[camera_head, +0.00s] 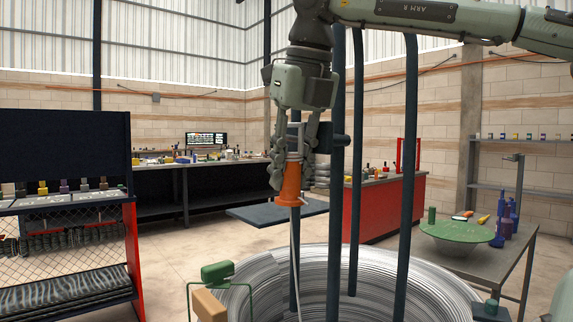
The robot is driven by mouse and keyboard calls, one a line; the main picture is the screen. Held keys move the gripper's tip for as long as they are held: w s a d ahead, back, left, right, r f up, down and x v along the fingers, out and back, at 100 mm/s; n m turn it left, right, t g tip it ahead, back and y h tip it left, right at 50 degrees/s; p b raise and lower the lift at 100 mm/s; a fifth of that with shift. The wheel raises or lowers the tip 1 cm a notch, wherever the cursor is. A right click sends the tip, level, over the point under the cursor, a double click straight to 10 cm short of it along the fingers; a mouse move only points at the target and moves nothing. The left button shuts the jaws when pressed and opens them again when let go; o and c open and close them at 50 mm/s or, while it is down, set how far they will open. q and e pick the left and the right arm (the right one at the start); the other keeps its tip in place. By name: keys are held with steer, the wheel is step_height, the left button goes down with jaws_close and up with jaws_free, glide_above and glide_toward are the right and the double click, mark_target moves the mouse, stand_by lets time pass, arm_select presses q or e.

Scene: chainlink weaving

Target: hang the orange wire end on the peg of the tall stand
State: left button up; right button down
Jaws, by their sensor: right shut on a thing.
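My right gripper (293,165) comes down from the top centre, fingers pointing down. It is shut on the orange wire end (290,186), a flared orange sleeve held upright between the fingers. The pale wire (295,250) hangs from the sleeve down to the big coil. A dark horizontal piece (331,141) shows just right of the fingers; it may be part of the tall stand, but I cannot tell whether it is the peg. The gripper hides part of that area, and I cannot tell the depth gap. My left gripper is not in view.
The grey wire coil (420,290) fills the lower middle, with tall dark bars (405,170) rising around it close to my right gripper. A grey table (512,258) with a green dish (457,231) stands right. A red cabinet (385,207) and dark workbench (160,180) stand behind.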

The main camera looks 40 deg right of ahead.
steer(key=c, duration=1.2)
jaws_free()
steer(key=shift+w+d+f, duration=0.1)
steer(key=shift+d+f, duration=0.35)
steer(key=shift+d, duration=0.25)
steer(key=r, duration=0.7)
steer(key=shift+a+r, duration=0.2)
steer(key=shift+r, duration=0.05)
steer(key=s+a+r, duration=0.1)
steer(key=s+r, duration=0.2)
steer(key=r, duration=0.2)
steer(key=shift+s+a, duration=0.3)
steer(key=shift+a, duration=0.1)
